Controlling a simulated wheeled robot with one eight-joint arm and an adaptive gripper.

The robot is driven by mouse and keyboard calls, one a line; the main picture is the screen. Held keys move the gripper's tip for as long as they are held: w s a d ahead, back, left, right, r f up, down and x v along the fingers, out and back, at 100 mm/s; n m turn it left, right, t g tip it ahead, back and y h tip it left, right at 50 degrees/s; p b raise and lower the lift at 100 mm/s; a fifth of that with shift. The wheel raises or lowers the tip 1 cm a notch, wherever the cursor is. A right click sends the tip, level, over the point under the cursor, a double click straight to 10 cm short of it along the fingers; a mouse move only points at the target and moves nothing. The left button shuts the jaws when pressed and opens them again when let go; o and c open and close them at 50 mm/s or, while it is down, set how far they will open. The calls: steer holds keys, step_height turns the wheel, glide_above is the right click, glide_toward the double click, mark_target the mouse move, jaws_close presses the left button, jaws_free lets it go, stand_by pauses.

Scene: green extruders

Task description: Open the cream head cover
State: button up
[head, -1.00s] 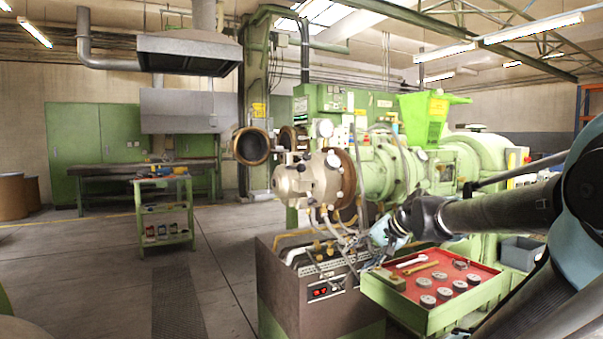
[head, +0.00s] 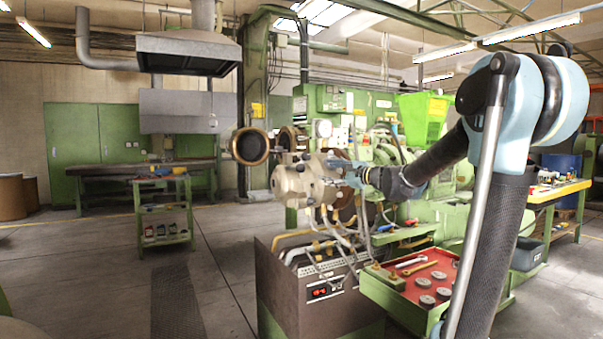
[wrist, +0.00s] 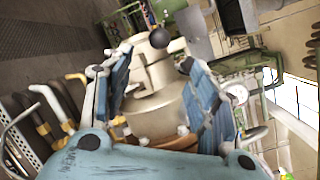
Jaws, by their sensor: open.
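The cream head cover (head: 296,182) is a rounded metal block on the front of the green extruder, facing left in the head view. In the wrist view the cream head (wrist: 158,108) lies between and beyond my fingers. A dark round knob (wrist: 160,37) shows at its far end. My gripper (head: 345,172) is at the right side of the cream head. In the wrist view my gripper (wrist: 160,82) is open, with one blue-padded finger on each side of the cream part. I cannot tell whether a finger touches it. My forearm hides part of the extruder barrel.
A brown control box (head: 310,288) with hoses stands below the head. An open round brown-rimmed part (head: 250,146) stands left of the head.

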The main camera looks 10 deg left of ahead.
mark_target(304, 169)
steer(key=x, duration=1.6)
steer(key=shift+a, duration=0.1)
steer(key=shift+c, duration=0.3)
steer(key=shift+f, duration=0.1)
jaws_close()
